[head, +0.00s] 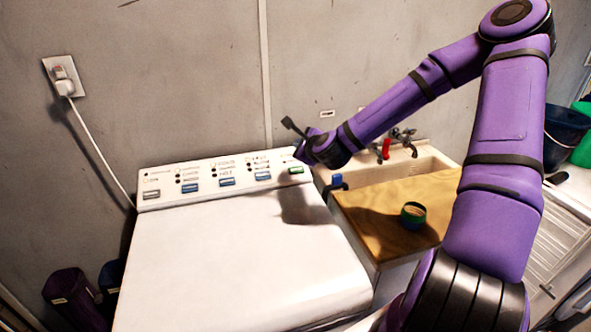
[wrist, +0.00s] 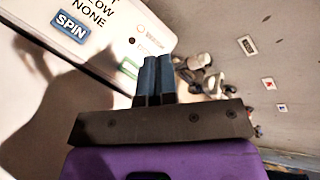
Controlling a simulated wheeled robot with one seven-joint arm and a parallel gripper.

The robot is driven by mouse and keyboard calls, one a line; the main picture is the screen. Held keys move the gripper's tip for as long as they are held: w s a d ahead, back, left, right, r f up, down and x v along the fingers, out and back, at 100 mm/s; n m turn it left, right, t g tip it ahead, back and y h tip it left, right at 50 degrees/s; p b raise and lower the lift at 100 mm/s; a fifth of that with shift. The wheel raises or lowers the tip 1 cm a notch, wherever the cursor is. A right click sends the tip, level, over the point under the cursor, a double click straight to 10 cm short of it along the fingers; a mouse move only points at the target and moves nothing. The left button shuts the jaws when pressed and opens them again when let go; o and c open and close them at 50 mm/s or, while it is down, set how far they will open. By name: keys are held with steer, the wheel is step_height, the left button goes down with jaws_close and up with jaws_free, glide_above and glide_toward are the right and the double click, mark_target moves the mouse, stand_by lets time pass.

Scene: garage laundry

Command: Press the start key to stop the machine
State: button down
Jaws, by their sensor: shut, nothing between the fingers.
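The white machine (head: 235,260) has a sloped control panel (head: 215,185) along its back. A green key (head: 296,170) sits at the panel's right end; its lettering is not legible, so I cannot read whether it says start. In the wrist view the green key (wrist: 129,67) shows only in part, beside and behind the fingers. My gripper (wrist: 157,66) is shut and empty, its two dark blue fingers together. In the head view the end of my arm is just above the green key, with the fingertips hard to make out. I cannot tell whether they touch it.
Blue keys (head: 227,182) and a grey key (head: 151,195) line the panel; one blue key reads SPIN (wrist: 70,27). A sink (head: 435,160) with taps (head: 404,140) and a wooden board (head: 385,235) bearing a green-rimmed cup (head: 413,215) stand at right. The machine's top is clear.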

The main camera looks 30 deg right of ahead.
steer(key=shift+w+d+f, duration=0.1)
steer(key=shift+w+f, duration=0.45)
steer(key=shift+f, duration=0.8)
steer(key=shift+w+d+f, duration=0.1)
steer(key=shift+w+f, duration=0.45)
steer(key=shift+f, duration=0.85)
steer(key=shift+w+d+f, duration=0.1)
steer(key=shift+w+f, duration=0.45)
steer(key=shift+f, duration=0.8)
steer(key=shift+w+f, duration=0.15)
steer(key=shift+f, duration=0.2)
steer(key=shift+w+d+f, duration=0.1)
steer(key=shift+w+f, duration=0.05)
steer(key=shift+f, duration=0.45)
steer(key=shift+r, duration=0.1)
stand_by(0.3)
steer(key=shift+s+r, duration=0.3)
steer(key=shift+r, duration=0.5)
steer(key=shift+r, duration=0.1)
steer(key=shift+s+a+r, duration=0.1)
steer(key=shift+s+r, duration=0.2)
steer(key=shift+r, duration=0.45)
steer(key=shift+s+a+r, duration=0.1)
steer(key=shift+s+r, duration=0.25)
steer(key=shift+r, duration=0.4)
steer(key=shift+s+a+r, duration=0.1)
steer(key=shift+s+r, duration=0.2)
steer(key=shift+r, duration=0.45)
